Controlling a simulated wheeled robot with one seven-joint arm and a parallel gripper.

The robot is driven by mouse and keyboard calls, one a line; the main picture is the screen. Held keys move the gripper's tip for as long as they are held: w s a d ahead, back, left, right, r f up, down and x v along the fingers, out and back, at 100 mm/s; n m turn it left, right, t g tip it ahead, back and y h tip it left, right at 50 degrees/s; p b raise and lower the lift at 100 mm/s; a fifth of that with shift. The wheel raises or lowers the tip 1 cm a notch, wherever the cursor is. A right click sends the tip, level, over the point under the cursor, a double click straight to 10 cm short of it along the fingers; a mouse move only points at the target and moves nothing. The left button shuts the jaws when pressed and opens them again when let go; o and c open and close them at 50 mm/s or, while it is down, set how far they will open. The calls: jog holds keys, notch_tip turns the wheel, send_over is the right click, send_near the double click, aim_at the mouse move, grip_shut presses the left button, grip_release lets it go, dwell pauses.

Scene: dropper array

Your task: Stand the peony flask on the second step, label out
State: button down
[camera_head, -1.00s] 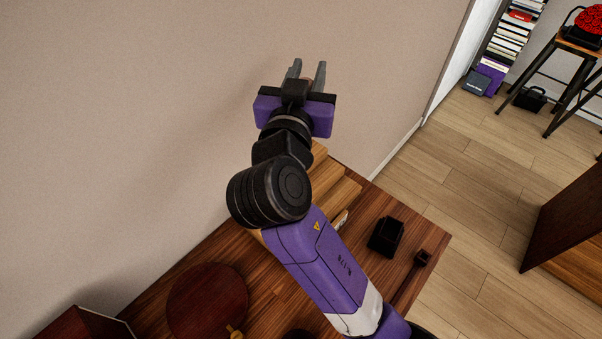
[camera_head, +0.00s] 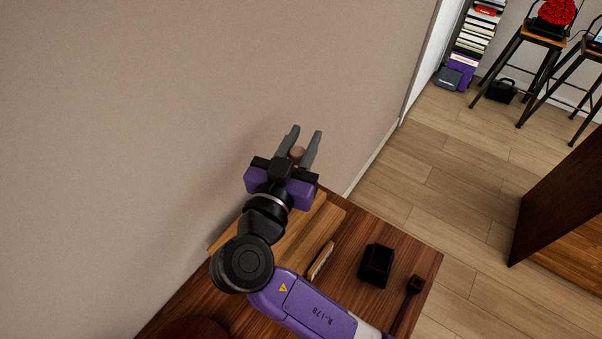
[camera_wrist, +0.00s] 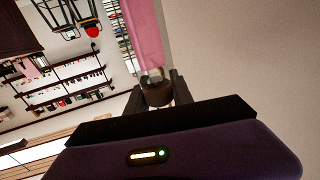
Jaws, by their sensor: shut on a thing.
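My gripper (camera_head: 306,134) is shut on the peony flask's brown cap (camera_head: 297,153), held out beyond the far edge of the wooden stepped stand, near the wall. In the wrist view, my gripper's fingers (camera_wrist: 161,90) sit on either side of the cap. A short clear neck and the long pink body of the flask (camera_wrist: 143,35) extend from it, cut off by the picture's top. The body is out of sight in the head view, and no label can be made out. The light wooden stepped stand (camera_head: 318,222) is on the dark table, partly behind my arm.
A small wooden piece with a pale edge (camera_head: 321,261) lies by the stand. A black open box (camera_head: 376,264) and a small dark holder (camera_head: 414,285) stand at the table's right. A plain wall (camera_head: 130,120) rises behind.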

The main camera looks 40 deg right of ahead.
notch_tip(320, 180, down, 10)
jog(key=p, duration=0.1)
dwell(0.4)
jog(key=shift+f, duration=0.25)
jog(key=c, duration=1.1)
grip_release()
jog(key=shift+r, duration=0.15)
jog(key=b+v, duration=0.2)
jog(key=v, duration=0.4)
jog(key=shift+s+a, duration=0.1)
jog(key=shift+a, duration=0.15)
jog(key=shift+s+a+b, duration=0.3)
jog(key=shift+s+a, duration=0.05)
jog(key=shift+a, duration=0.05)
